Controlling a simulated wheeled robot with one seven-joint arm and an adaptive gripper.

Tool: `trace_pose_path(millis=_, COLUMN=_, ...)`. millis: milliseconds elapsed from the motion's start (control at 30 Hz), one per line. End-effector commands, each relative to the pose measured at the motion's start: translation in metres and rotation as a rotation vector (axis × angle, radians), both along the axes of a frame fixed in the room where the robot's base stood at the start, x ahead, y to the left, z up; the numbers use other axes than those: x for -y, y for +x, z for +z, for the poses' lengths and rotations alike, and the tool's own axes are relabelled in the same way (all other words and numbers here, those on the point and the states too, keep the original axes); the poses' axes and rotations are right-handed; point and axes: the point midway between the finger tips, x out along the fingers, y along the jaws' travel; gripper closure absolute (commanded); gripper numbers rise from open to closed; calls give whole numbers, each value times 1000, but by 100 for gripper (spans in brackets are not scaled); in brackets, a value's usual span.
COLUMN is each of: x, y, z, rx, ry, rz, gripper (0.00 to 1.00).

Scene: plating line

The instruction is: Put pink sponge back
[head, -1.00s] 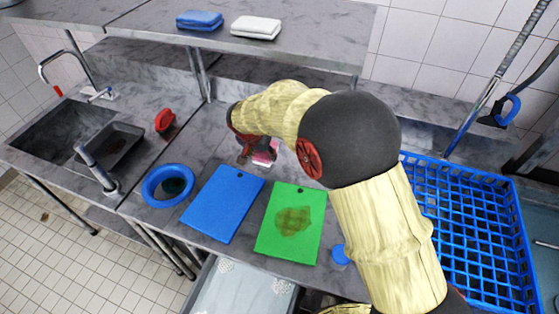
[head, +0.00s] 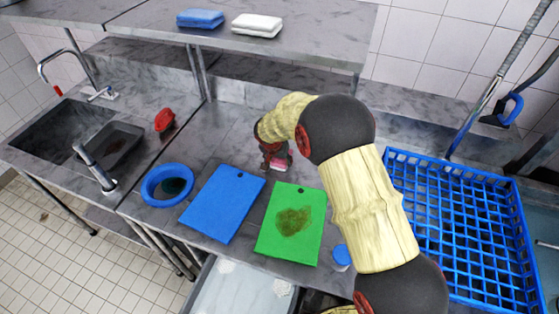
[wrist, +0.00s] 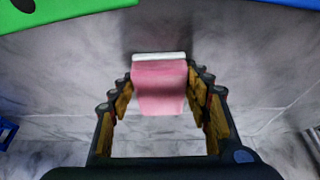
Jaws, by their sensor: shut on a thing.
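The pink sponge (head: 279,167) has a white layer along one side. My gripper (head: 276,158) is shut on it above the steel counter, behind the two cutting boards. The wrist view shows the sponge (wrist: 160,88) between the two fingertips, with bare counter around it. The head view does not make clear whether the sponge touches the counter. My arm hides part of the counter to the right.
A blue board (head: 222,205) and a green board (head: 306,240) with a brownish stain lie in front. A blue bowl (head: 149,197), a red object (head: 164,120) and a sink stand left. A blue crate (head: 500,178) stands right. Folded blue (head: 200,18) and white (head: 256,25) cloths lie on the shelf.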

Motion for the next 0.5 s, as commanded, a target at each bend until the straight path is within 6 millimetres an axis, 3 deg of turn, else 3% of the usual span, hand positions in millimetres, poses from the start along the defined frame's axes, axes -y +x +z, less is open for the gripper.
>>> trace_pose_path(millis=333, x=0, y=1, z=-2, rx=3, ry=1, rz=0, gripper=75)
trace_pose_path(millis=367, x=0, y=1, z=-1, rx=2, ry=2, rz=0, gripper=50)
trace_pose_path(millis=500, x=0, y=1, z=-1, rx=2, ry=2, rz=0, gripper=42)
